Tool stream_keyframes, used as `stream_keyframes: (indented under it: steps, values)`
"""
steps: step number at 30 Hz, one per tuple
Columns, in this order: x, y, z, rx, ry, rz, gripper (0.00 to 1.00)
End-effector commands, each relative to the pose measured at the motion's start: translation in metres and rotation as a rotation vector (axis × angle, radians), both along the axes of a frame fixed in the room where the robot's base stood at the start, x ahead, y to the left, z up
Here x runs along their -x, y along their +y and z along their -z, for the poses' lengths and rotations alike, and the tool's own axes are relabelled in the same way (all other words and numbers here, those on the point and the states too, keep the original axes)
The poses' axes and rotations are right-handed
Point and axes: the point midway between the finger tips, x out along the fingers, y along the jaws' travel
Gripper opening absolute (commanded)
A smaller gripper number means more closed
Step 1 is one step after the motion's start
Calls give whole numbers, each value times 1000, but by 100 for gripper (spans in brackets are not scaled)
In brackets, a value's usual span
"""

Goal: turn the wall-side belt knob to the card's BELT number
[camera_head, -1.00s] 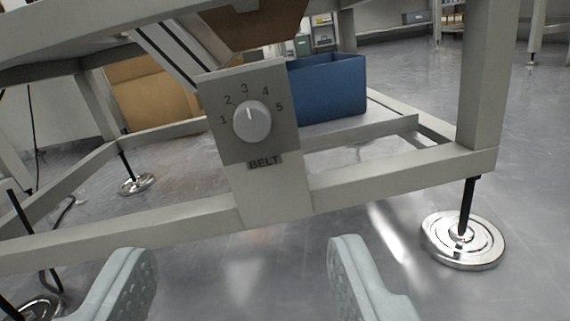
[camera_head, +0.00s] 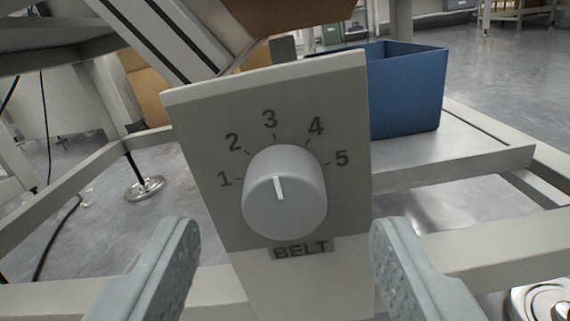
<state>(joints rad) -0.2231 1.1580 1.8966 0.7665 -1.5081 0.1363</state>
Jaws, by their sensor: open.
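The belt knob (camera_head: 285,192) is a round light grey knob on a grey plate (camera_head: 205,130) marked 1 to 5, with a BELT label (camera_head: 301,248) below it. Its white pointer line points up, toward the 3. My gripper (camera_head: 286,245) is open and empty. Its two fingers stand apart at the lower left and lower right of the knob and do not touch it. The card with the BELT number is not in view.
The plate is fixed to a grey metal frame (camera_head: 485,240). A blue bin (camera_head: 405,90) stands behind the plate on the right. A slanted profile rail (camera_head: 165,35) passes above the plate. A round metal foot (camera_head: 146,188) stands on the floor at left.

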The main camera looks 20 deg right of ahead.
Motion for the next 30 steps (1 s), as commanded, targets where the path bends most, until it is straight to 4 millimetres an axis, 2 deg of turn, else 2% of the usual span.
stream_keyframes:
  steps: [6, 17, 24, 30]
  values:
    - [-17, -10, 0, 0, 0, 0, 56]
    - [-21, -12, 0, 0, 0, 0, 56]
    - [-21, -12, 0, 0, 0, 0, 11]
    - [-21, -12, 0, -9, -5, 0, 11]
